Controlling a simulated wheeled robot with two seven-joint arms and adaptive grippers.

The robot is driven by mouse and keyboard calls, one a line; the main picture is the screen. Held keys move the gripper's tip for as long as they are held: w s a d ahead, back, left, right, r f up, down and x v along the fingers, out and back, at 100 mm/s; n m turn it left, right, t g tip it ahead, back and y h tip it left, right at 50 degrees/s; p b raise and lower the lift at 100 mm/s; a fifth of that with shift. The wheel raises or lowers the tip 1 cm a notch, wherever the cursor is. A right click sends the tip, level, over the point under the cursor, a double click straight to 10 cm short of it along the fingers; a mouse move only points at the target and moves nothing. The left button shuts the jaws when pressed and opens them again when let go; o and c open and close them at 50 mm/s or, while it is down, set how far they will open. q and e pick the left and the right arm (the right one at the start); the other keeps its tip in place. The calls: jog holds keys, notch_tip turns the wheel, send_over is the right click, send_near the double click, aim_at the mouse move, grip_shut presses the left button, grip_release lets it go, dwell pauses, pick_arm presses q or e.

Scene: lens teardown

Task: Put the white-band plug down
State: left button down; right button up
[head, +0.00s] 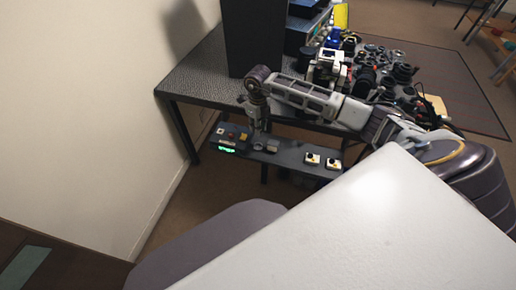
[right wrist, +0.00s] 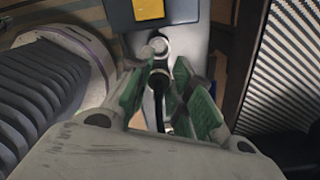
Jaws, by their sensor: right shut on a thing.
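My right gripper (head: 258,143) reaches down over the front of a narrow grey shelf (head: 289,160) below the table edge. In the right wrist view its green-padded fingers (right wrist: 166,92) are shut on a small dark plug (right wrist: 159,64) with a pale band or tip near its top. A black lead seems to run from it down between the fingers. Fingers hide part of the plug, and I cannot tell whether it touches the shelf. In the head view the plug is too small to make out. My left gripper is not in view.
The shelf carries a green-lit device (head: 226,149), small coloured parts, and two white blocks (head: 312,158) with dark tops. A tall black box (head: 254,38) stands on the table (head: 195,80). Many dark lens parts (head: 390,72) crowd the table's right. A wall rises at left.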

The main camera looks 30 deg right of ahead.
jog(key=m, duration=0.6)
jog(key=shift+d+m, duration=0.1)
jog(key=shift+m, duration=0.2)
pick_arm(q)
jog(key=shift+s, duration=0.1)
pick_arm(e)
jog(key=m, duration=0.6)
jog(key=shift+m, duration=0.3)
notch_tip(320, 180, down, 5)
jog(key=shift+f, duration=0.7)
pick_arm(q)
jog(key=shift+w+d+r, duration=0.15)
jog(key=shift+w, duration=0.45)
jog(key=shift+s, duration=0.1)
